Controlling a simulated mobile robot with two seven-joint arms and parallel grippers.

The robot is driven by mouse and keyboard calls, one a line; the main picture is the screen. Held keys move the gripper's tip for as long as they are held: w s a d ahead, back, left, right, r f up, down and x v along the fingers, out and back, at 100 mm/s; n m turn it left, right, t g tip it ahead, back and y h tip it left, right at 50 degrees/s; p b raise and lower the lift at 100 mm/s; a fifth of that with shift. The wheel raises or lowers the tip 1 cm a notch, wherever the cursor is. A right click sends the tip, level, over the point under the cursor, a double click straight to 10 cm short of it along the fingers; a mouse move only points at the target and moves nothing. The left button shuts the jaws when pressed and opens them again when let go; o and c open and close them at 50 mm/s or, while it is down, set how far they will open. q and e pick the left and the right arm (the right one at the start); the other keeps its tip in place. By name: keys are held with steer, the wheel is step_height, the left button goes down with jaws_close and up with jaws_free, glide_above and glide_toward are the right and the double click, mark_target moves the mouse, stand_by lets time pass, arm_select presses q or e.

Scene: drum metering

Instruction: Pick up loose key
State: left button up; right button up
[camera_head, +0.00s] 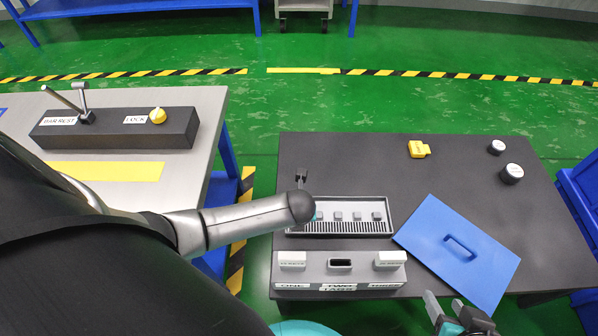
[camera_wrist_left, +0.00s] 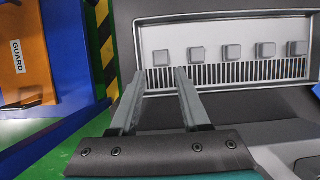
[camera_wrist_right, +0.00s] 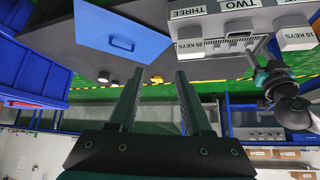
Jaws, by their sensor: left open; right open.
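No thing stands out clearly as a loose key. A grey tray (camera_head: 389,215) on the dark table holds a row of small grey blocks (camera_head: 357,216) above a striped strip. The blocks also show in the left wrist view (camera_wrist_left: 233,51). My left gripper (camera_wrist_left: 160,72) is open and empty, its tips over the tray's near left part; my arm hides it in the head view. A small dark pronged piece (camera_head: 301,176) shows behind the tray's left end; I cannot tell what it is. My right gripper (camera_head: 445,300) is open and empty near the blue lid's lower corner.
A grey block (camera_head: 340,277) labelled ONE, TWO, THREE stands before the tray, with white pieces at both ends and a dark slot between. A blue handled lid (camera_head: 480,240) lies right. A yellow piece (camera_head: 417,149) and two round knobs (camera_head: 511,174) sit farther back.

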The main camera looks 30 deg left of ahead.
arm_select(q)
steer(key=shift+w+f+b, duration=0.25)
steer(key=shift+f+b, duration=0.3)
steer(key=shift+f, duration=0.1)
steer(key=shift+w+a+f+b, duration=0.1)
steer(key=shift+w+f+b, duration=0.05)
steer(key=shift+f+b, duration=0.25)
steer(key=shift+w+a+f+b, duration=0.1)
steer(key=shift+w+f+b, duration=0.05)
steer(key=shift+f+b, duration=0.3)
steer(key=shift+w+a+f+b, duration=0.1)
steer(key=shift+w+f+b, duration=0.05)
steer(key=shift+f+b, duration=0.2)
arm_select(e)
steer(key=w+a+r+t+y, duration=0.1)
steer(key=w+a+t+y, duration=0.1)
steer(key=a+t, duration=0.4)
steer(key=shift+w+a+r+y, duration=0.3)
steer(key=shift+r+y, duration=0.1)
steer(key=shift+y, duration=0.4)
arm_select(q)
steer(key=shift+c, duration=0.3)
jaws_close()
